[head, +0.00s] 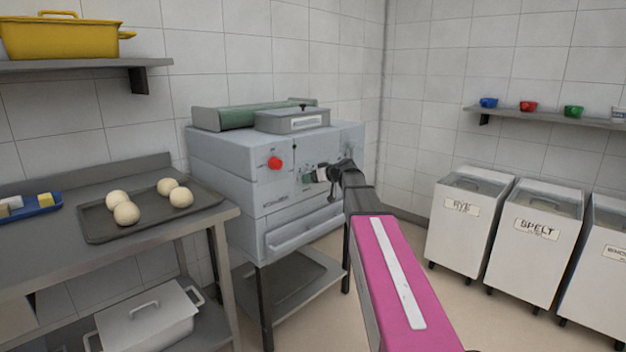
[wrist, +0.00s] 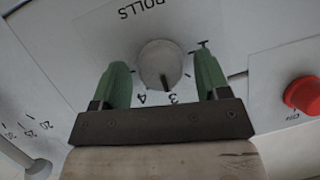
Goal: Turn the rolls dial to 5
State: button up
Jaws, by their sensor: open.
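The rolls dial (wrist: 160,62) is a round pale knob under the upside-down label "ROLLS" in the wrist view. Its dark pointer mark is toward the 3, with the 4 beside it on the left; other numbers near it are hidden or unclear. My gripper (wrist: 163,78) is open, with one green fingertip on each side of the dial. I cannot tell whether either touches it. In the head view my gripper (head: 312,175) is at the front of the grey machine (head: 225,158), and the dial is not clearly visible there.
A red knob (head: 274,163) is left of my gripper on the machine; a red button (wrist: 303,93) shows in the wrist view. A tray (head: 92,226) with several dough balls stands on the left table. Labelled white bins (head: 467,235) stand right. Floor between is clear.

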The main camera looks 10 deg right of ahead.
jog(key=c, duration=0.9)
jog(key=shift+o, duration=0.2)
jog(key=shift+f+m+y, duration=0.1)
jog(key=shift+m+y, duration=1.1)
jog(key=shift+m, duration=1.15)
jog(key=shift+f+m+y, duration=0.1)
jog(key=shift+m+y, duration=1.1)
jog(key=shift+m, duration=1.2)
jog(key=shift+f+m+y, duration=0.1)
jog(key=shift+m+y, duration=1.1)
jog(key=shift+m, duration=1.15)
jog(key=shift+w+t, duration=0.1)
jog(key=shift+t, duration=0.2)
